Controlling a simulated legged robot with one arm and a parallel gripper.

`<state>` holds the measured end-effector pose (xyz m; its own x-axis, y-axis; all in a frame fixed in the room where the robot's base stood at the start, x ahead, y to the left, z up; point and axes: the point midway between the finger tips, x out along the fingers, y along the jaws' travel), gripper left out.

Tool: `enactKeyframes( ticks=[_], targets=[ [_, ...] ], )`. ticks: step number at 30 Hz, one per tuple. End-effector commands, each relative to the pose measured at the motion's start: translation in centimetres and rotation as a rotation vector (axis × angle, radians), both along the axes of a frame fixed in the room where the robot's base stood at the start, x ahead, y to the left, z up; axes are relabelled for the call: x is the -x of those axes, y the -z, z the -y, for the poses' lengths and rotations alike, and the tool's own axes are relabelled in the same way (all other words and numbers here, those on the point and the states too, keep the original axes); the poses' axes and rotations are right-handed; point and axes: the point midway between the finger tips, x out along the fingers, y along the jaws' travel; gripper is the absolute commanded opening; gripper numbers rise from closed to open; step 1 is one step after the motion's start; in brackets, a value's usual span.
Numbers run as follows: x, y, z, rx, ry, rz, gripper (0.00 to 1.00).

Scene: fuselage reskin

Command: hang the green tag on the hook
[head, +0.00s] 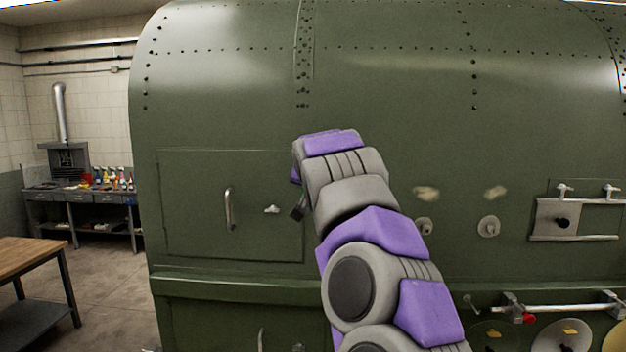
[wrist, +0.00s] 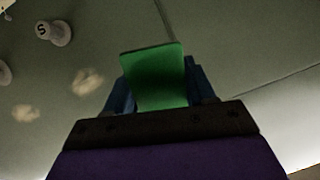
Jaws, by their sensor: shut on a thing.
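The green tag (wrist: 155,80) is a flat bright green plate in the wrist view. My gripper (wrist: 158,92) is shut on it, with a blue-grey finger at each side and the tag's end standing out beyond them. In the head view my arm hides the tag, and only a dark bit of my gripper (head: 298,209) shows at the arm's left side. Two round pegs, a left peg (head: 424,226) and a right peg (head: 489,227), stick out of the green fuselage wall right of my arm. I cannot tell whether either is the hook. The tag is apart from the pegs.
The green fuselage wall (head: 230,90) fills most of the head view. A hatch with a handle (head: 229,209) lies left of my arm. A latch plate (head: 562,221) and a rail (head: 565,309) are at right. A wooden table (head: 30,252) stands at far left.

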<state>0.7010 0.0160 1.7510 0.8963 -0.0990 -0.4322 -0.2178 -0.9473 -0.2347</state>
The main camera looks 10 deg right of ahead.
Motion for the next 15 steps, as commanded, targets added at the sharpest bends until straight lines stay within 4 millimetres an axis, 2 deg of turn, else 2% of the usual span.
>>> enactKeyframes(
  ticks=[9,15],
  targets=[
    [-1.6,0.0,0.4,-0.001,-0.001,-0.001,0.26],
    [-2.5,0.9,0.6,0.002,0.001,-0.001,0.26]
  ],
)
